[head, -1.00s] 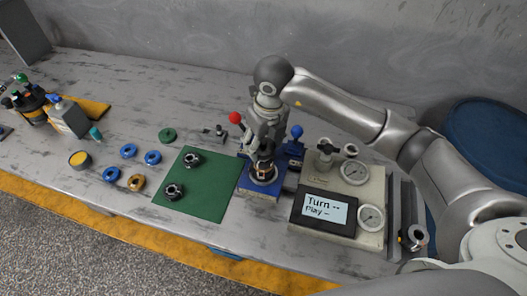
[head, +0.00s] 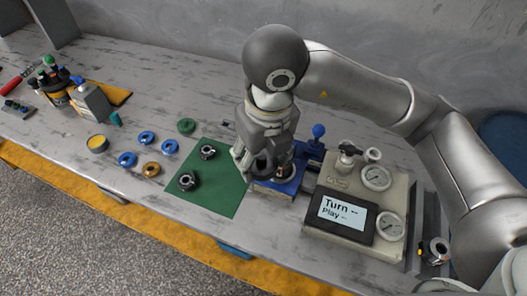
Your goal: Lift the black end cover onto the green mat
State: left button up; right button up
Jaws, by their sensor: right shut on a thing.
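My right gripper (head: 262,166) is shut on a dark round part, the black end cover (head: 263,163). It holds the cover above the boundary between the green mat and the blue fixture. The fingers hide much of the cover. The green mat (head: 217,200) lies flat on the bench, left of the blue fixture (head: 277,187). Two dark ring-like parts rest on the mat, one toward the back (head: 208,152) and one toward the front left (head: 187,181). My left gripper is not in view.
A test unit (head: 340,239) with a screen and gauges stands right of the fixture. The mat's front right part is bare.

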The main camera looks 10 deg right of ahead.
jog(key=shift+r, duration=0.15)
jog(key=shift+r+p, duration=0.4)
jog(key=shift+r, duration=0.3)
